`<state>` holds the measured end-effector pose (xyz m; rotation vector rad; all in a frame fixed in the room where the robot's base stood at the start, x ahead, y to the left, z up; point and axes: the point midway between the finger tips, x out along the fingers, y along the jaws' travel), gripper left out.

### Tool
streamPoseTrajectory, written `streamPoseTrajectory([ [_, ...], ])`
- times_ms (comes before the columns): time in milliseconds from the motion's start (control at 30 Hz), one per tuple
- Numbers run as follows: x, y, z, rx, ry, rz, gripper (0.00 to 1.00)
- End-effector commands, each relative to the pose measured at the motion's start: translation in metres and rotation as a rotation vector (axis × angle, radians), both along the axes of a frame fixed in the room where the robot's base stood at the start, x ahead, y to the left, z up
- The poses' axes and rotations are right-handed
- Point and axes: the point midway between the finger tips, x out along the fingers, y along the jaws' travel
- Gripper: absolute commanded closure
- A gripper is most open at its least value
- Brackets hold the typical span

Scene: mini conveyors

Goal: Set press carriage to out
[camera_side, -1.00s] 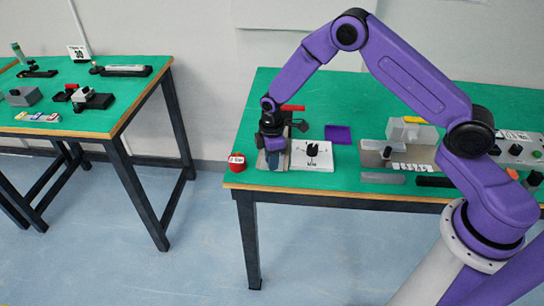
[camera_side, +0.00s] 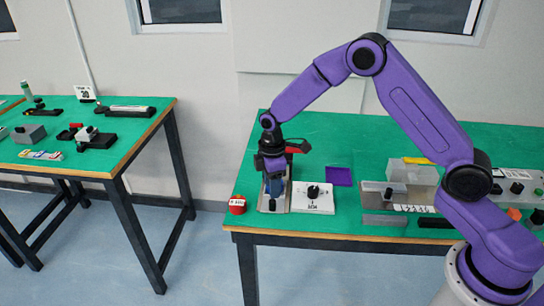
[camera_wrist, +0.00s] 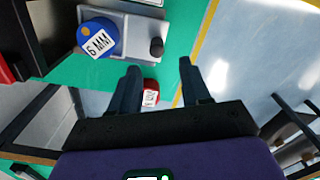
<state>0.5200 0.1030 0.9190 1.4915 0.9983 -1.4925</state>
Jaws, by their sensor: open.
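The press with a red lever (camera_side: 298,146) stands at the left of the near table, partly hidden behind my arm. Its light grey carriage plate (camera_side: 283,206) extends toward the table's front edge, with a black knob (camera_side: 272,204) at the front end. A blue round piece is behind the knob; in the wrist view this blue piece (camera_wrist: 97,38) reads "6 MM" and sits on the grey plate (camera_wrist: 127,28) beside the black knob (camera_wrist: 156,47). My gripper (camera_wrist: 160,85) is open and empty, above and to one side of the knob, apart from it.
A red labelled can (camera_side: 237,205) stands left of the plate near the table corner. A white block with a black dial (camera_side: 313,196) is close on the right. A purple square (camera_side: 339,176) lies behind it. A second table (camera_side: 90,160) is at the left.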

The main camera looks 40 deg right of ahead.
Motion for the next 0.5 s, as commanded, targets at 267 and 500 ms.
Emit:
streamPoseTrajectory([
  [267,0.000,0.001,0.059,0.001,-0.003,0.001,0.53],
  [500,0.000,0.001,0.091,0.000,0.000,0.002,0.53],
])
